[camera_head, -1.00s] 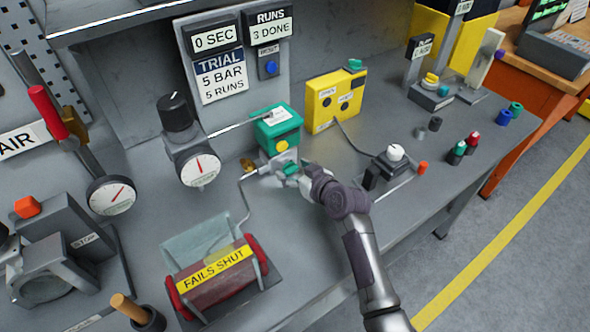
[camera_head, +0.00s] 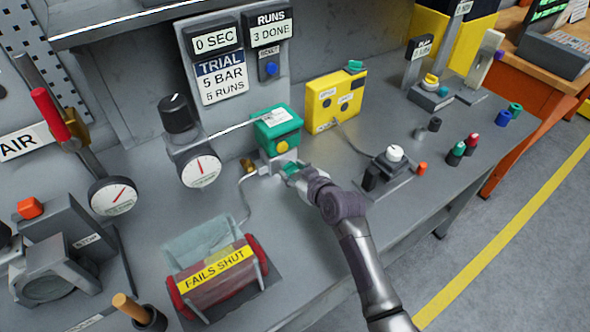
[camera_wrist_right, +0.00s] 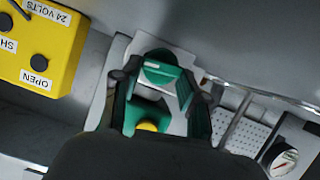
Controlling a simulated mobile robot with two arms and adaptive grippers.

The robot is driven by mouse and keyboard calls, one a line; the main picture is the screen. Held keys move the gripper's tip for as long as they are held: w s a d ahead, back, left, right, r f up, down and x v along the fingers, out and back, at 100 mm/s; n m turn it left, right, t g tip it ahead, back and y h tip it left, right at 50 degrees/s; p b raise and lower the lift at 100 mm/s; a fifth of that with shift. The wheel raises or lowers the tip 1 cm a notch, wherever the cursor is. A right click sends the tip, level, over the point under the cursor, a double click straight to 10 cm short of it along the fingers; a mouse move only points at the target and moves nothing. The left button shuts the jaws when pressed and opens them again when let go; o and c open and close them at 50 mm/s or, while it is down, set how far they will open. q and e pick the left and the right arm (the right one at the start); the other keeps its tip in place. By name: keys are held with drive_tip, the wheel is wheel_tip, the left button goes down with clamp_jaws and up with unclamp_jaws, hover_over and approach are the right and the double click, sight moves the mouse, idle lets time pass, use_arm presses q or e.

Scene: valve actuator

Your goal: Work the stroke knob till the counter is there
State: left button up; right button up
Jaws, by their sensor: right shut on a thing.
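The stroke knob (camera_wrist_right: 160,72) is teal-green, with a raised bar across its face. It sits low on the front of the green-topped valve unit (camera_head: 276,126), which has a yellow button. My right gripper (camera_head: 294,172) is shut on the knob and hides part of it in the head view. In the right wrist view, the fingers of my right gripper (camera_wrist_right: 163,85) stand on both sides of the knob. The counter (camera_head: 270,31) reads "RUNS 3 DONE". A trial plate (camera_head: 222,83) reads "5 BAR 5 RUNS". My left gripper is out of view.
A yellow switch box (camera_head: 336,100) stands behind to the right. A black-knobbed regulator with a gauge (camera_head: 200,170) stands to the left. A red cylinder marked "FAILS SHUT" (camera_head: 216,270) lies in front. A white-knobbed unit (camera_head: 394,153) is right of my arm.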

drive_tip(key=n+h, duration=0.1)
drive_tip(key=n+t+h+p, duration=0.1)
drive_tip(key=n, duration=0.1)
drive_tip(key=shift+s+a+f+n+t, duration=0.1)
drive_tip(key=shift+s+a+n+t, duration=0.1)
drive_tip(key=shift+a+n+t, duration=0.1)
idle(0.5)
drive_tip(key=o, duration=1.1)
drive_tip(key=shift+o, duration=0.2)
drive_tip(key=v, duration=1.2)
drive_tip(key=shift+s+f, duration=0.1)
drive_tip(key=shift+f, duration=0.05)
